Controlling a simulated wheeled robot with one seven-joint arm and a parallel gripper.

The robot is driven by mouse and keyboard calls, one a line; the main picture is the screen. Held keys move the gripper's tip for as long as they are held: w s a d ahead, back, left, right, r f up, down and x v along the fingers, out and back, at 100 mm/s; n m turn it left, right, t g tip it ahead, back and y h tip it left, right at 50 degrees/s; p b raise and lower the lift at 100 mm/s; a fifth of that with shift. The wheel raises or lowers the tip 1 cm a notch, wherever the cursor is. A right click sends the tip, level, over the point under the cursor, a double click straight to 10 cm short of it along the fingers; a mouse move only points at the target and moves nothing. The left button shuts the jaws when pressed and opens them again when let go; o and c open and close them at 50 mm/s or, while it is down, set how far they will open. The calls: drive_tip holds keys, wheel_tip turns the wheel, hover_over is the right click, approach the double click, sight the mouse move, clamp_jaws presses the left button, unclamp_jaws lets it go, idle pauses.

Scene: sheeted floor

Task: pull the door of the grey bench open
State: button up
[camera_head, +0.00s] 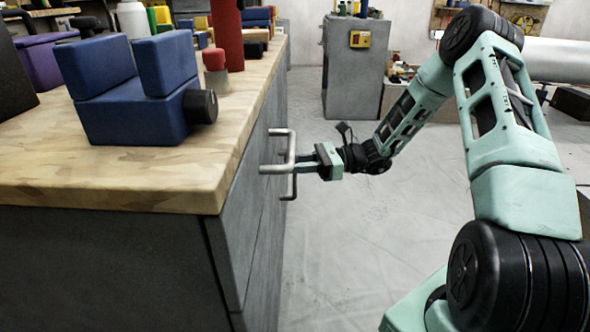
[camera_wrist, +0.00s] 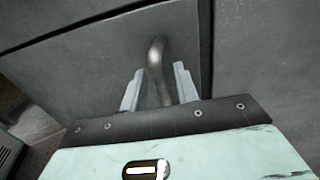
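The grey bench (camera_head: 110,262) stands at the left with a thick wooden top. Its grey door (camera_head: 258,215) is on the side facing the aisle and looks flush with the front; it also fills much of the wrist view (camera_wrist: 95,75). A metal bar handle (camera_head: 291,150) sticks out from the door. My gripper (camera_head: 275,169) reaches in from the right at the handle. In the wrist view, the handle (camera_wrist: 156,58) runs between my two fingertips, with a gap visible on each side. The fingers look open around the bar, and I see no firm contact.
A blue vise (camera_head: 130,115) and a red cylinder (camera_head: 229,35) stand on the wooden top (camera_head: 110,180). Another grey cabinet (camera_head: 353,75) with a yellow switch box stands farther back. The pale floor (camera_head: 350,250) beside the door is clear.

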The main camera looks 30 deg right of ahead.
drive_tip(key=shift+w+a, duration=0.1)
drive_tip(key=shift+a, duration=0.15)
clamp_jaws()
